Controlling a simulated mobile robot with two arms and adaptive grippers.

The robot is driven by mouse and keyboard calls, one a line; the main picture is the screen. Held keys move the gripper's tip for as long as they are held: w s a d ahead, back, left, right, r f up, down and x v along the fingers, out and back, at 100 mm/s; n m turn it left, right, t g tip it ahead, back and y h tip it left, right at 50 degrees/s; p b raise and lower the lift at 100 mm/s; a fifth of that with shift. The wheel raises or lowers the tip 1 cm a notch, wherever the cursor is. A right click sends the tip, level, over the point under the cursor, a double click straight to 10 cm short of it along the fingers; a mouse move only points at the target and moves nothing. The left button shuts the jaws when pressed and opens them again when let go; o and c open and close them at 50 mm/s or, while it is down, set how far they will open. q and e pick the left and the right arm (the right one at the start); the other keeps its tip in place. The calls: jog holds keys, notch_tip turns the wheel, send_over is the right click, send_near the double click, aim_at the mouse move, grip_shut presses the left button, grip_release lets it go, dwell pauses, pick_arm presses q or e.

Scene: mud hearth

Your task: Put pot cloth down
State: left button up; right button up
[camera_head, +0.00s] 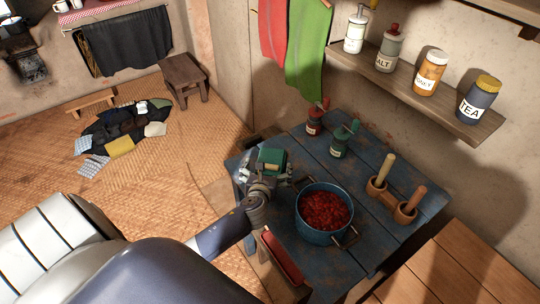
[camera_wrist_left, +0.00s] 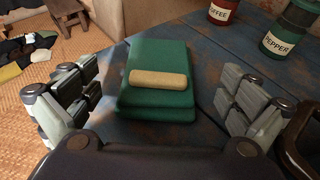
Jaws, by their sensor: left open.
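The pot cloth is a folded green cloth with a tan strip across it (camera_wrist_left: 155,57). It lies on the blue worn table (camera_head: 345,255), and it also shows in the head view (camera_head: 271,160) near the table's left edge. My left gripper (camera_wrist_left: 158,95) is open, with one finger on each side of the cloth and a gap on both sides. The gripper also shows in the head view (camera_head: 270,172), at the cloth. My right gripper is not in view.
A blue pot (camera_head: 323,215) of red contents stands just right of my left gripper. Coffee (camera_head: 316,118) and pepper (camera_head: 344,138) grinders stand behind. Two wooden mortars with pestles (camera_head: 392,195) stand at right. A shelf of jars (camera_head: 415,92) hangs above.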

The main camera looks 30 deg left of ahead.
pick_arm(q)
jog(key=p+v, duration=0.2)
jog(key=v, duration=0.2)
jog(key=shift+s+d+r, duration=0.1)
jog(key=shift+s+r, duration=0.05)
jog(key=shift+r, duration=0.05)
jog(key=shift+s+d+r, duration=0.1)
jog(key=shift+s+d, duration=0.1)
jog(key=shift+s, duration=0.25)
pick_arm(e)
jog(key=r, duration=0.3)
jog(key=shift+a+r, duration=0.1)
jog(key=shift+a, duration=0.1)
